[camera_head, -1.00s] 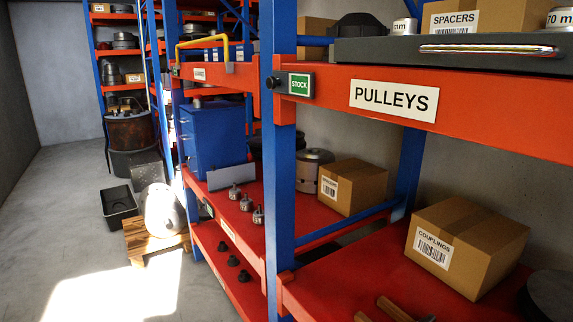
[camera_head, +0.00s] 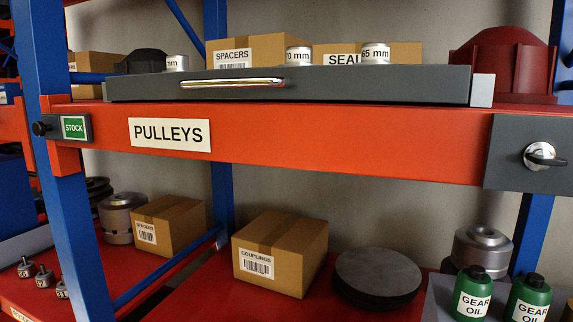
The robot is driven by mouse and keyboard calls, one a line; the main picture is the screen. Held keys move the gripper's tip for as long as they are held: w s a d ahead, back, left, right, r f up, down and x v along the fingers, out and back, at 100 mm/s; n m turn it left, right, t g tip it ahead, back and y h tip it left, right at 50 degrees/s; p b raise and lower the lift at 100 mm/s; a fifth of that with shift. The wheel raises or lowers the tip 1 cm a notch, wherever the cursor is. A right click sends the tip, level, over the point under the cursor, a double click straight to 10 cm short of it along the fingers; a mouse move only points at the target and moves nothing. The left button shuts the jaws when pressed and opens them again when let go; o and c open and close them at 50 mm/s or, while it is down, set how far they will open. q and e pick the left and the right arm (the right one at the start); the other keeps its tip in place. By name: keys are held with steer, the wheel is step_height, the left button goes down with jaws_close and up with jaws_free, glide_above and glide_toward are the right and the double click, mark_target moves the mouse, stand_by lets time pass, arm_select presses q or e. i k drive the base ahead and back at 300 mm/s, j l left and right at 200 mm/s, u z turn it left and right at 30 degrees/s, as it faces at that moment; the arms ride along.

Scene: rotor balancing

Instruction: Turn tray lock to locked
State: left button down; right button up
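The tray lock appears to be the silver knob (camera_head: 541,156) on a dark grey plate (camera_head: 506,170), at the right end of the red PULLEYS beam. Its handle points roughly sideways to the right; I cannot read any lock marking on it. A dark grey tray (camera_head: 400,88) with a chrome handle (camera_head: 232,83) lies on top of the beam. Several silver pulleys, such as the one marked 65 mm (camera_head: 376,54), show on the tray. Neither of my grippers is in view.
A green STOCK sign with a black knob (camera_head: 40,128) sits on the left upright. Boxes labelled SPACERS (camera_head: 168,222) and COUPLINGS (camera_head: 279,250), a dark disc (camera_head: 377,276) and green gear oil bottles (camera_head: 472,293) stand on the lower shelf. A red housing (camera_head: 503,62) is at upper right.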

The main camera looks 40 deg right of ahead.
mark_target(541, 158)
steer(key=l+z, duration=0.1)
steer(key=z, duration=0.35)
steer(key=l+z, duration=0.15)
steer(key=z, duration=0.35)
steer(key=l+z, duration=0.15)
steer(key=z, duration=0.3)
steer(key=l+z, duration=0.15)
steer(key=z, duration=0.35)
